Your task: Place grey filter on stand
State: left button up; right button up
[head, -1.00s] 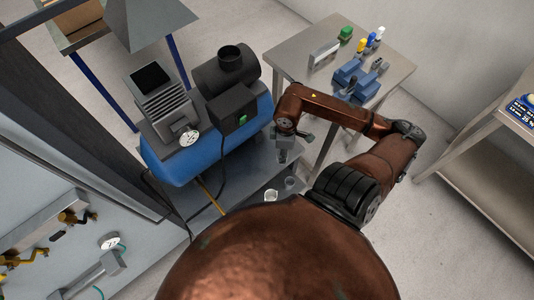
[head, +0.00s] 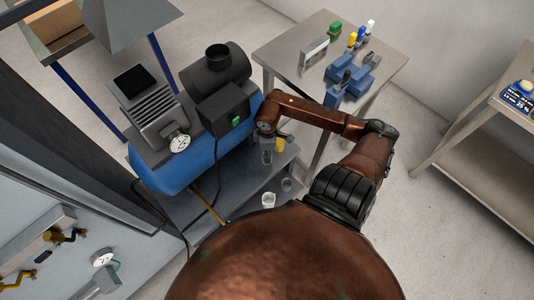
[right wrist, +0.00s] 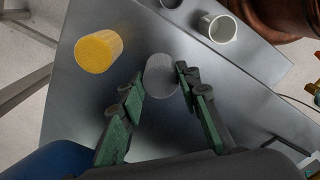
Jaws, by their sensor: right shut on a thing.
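The grey filter (right wrist: 160,75) is a plain grey cylinder between the fingertips of my right gripper (right wrist: 160,80) in the right wrist view. The fingers are shut on its sides. In the head view my right gripper (head: 267,140) hangs over the grey metal stand (head: 240,190) beside the blue tank, with the filter below it. I cannot tell whether the filter's base touches the surface. A yellow cylinder (right wrist: 98,52) stands on the stand to the left of the filter in the wrist view. My left gripper is not in view.
A white cup (head: 268,200) and a grey cup (head: 287,184) stand near the stand's front. The blue compressor tank (head: 170,165) borders the stand. A metal table (head: 290,50) with blue blocks and several small coloured items is behind my right arm.

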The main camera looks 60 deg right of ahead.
jog(key=shift+f, duration=0.1)
jog(key=o, duration=0.8)
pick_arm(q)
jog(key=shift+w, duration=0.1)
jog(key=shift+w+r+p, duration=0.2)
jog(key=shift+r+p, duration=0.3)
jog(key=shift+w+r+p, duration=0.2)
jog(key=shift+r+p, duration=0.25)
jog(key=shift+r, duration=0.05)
pick_arm(e)
jog(key=shift+r, duration=3.9)
